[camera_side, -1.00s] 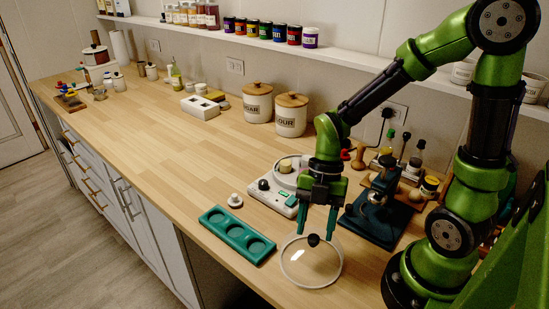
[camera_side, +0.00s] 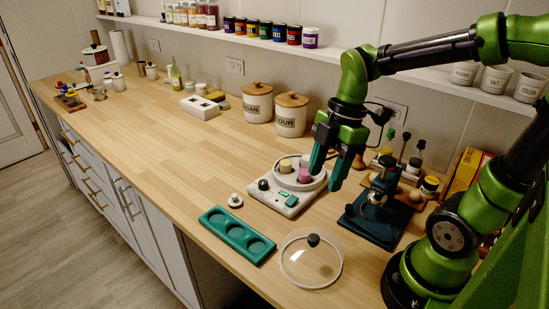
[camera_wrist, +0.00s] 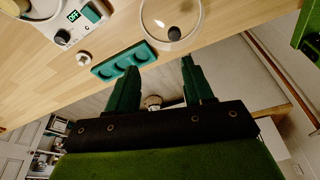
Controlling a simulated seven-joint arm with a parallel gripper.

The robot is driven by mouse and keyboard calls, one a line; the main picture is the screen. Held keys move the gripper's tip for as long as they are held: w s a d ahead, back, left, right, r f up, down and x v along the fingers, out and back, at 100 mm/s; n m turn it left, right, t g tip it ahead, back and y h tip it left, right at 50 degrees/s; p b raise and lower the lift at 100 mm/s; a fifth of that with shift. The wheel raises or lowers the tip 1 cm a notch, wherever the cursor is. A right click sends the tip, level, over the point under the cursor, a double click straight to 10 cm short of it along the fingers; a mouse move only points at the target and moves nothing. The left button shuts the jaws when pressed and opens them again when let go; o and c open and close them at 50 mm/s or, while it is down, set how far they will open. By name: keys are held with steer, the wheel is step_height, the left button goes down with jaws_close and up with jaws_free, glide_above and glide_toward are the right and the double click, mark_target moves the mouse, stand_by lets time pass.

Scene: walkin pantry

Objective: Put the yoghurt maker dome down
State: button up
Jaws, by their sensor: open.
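The clear yoghurt maker dome (camera_side: 297,277), with its dark knob, rests on the worktop near the front edge, to the right of the green tray. It also shows in the wrist view (camera_wrist: 146,27) at the top. My gripper (camera_side: 325,168) is open and empty, raised beside and above the yoghurt maker, apart from the dome. In the wrist view, my gripper (camera_wrist: 160,84) has its fingers spread with nothing between them. The white yoghurt maker (camera_side: 291,205) stands behind the dome, uncovered. A pale jar (camera_side: 285,168) and a pink jar (camera_side: 305,175) show in it.
The green tray (camera_side: 236,236) with round hollows lies left of the dome. A small white knobbed piece (camera_side: 235,200) sits behind it. A dark blue stand (camera_side: 377,226) is at the right. Sugar and flour canisters (camera_side: 274,104) stand at the back. The left worktop has clear room.

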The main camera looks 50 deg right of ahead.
steer(key=r+m+t, duration=0.1)
steer(key=m+t, duration=0.1)
steer(key=m, duration=0.4)
steer(key=r+m+t, duration=0.2)
steer(key=m, duration=0.4)
steer(key=s+r+m+t, duration=0.1)
steer(key=r+m+t, duration=0.1)
steer(key=m, duration=0.4)
steer(key=shift+a+m+h, duration=0.3)
